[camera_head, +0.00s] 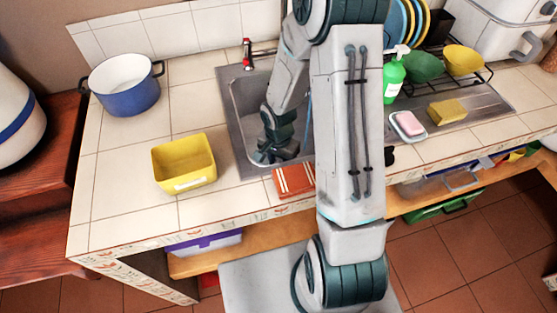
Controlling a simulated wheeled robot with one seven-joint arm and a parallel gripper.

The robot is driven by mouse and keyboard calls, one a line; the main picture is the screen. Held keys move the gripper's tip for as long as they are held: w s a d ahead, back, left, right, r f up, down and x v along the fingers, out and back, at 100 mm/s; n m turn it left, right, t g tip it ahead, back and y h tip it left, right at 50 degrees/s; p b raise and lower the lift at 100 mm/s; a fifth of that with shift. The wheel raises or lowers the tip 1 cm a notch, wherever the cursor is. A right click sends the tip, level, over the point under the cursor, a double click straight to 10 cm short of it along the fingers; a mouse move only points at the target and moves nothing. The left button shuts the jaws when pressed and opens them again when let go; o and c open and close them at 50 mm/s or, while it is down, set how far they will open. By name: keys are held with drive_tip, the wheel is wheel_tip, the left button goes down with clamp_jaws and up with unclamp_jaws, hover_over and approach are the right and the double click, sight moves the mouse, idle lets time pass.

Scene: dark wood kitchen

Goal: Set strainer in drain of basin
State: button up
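The metal basin (242,105) is set into the tiled counter at the centre, partly covered by my arm. My gripper (272,155) reaches down inside the basin, near its front left part. I cannot tell whether its fingers are open or shut, or whether they hold anything. I cannot make out the strainer. The drain is not visible either; my arm and gripper hide part of the basin floor.
A tap (248,55) stands behind the basin. A yellow tub (184,163) and a blue pot (125,88) stand on the left counter. A folded orange cloth (294,181) lies in front. Right are a green soap bottle (394,76), pink soap (409,123) and yellow sponge (446,111).

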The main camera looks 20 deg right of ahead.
wheel_tip(320, 180, up, 12)
drive_tip(key=p, duration=0.1)
wheel_tip(320, 180, up, 9)
drive_tip(key=n+t, duration=0.1)
drive_tip(key=n, duration=0.3)
hover_over(279, 160)
drive_tip(key=s, duration=0.5)
drive_tip(key=s+r+n+t, duration=0.2)
drive_tip(key=s+r+n, duration=0.3)
drive_tip(key=s, duration=0.4)
drive_tip(key=shift+r, duration=0.9)
